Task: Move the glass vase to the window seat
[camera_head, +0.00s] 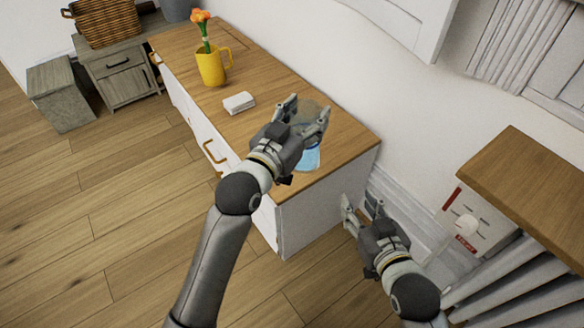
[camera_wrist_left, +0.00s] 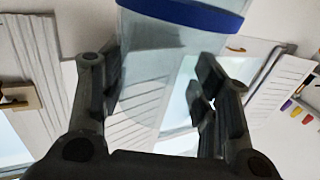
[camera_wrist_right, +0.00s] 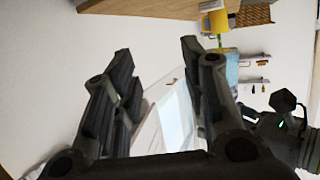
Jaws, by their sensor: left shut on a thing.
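The glass vase is see-through with a blue part (camera_head: 308,158) low over the near end of the wooden-topped sideboard (camera_head: 345,150). My left gripper (camera_head: 306,114) is shut on the vase; its fingers stand on either side of the glass. In the left wrist view the clear vase wall with a dark blue band (camera_wrist_left: 190,12) lies between the fingers (camera_wrist_left: 155,90). I cannot tell whether its base touches the top. My right gripper (camera_head: 361,207) is open and empty beside the sideboard's white end. No window seat can be made out for certain.
A yellow mug (camera_head: 212,68) with an orange flower and a small white box (camera_head: 239,103) stand farther along the sideboard. At the right, a wooden ledge (camera_head: 530,185) sits above white slats, close to my right arm. The floor (camera_head: 110,190) at left is clear.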

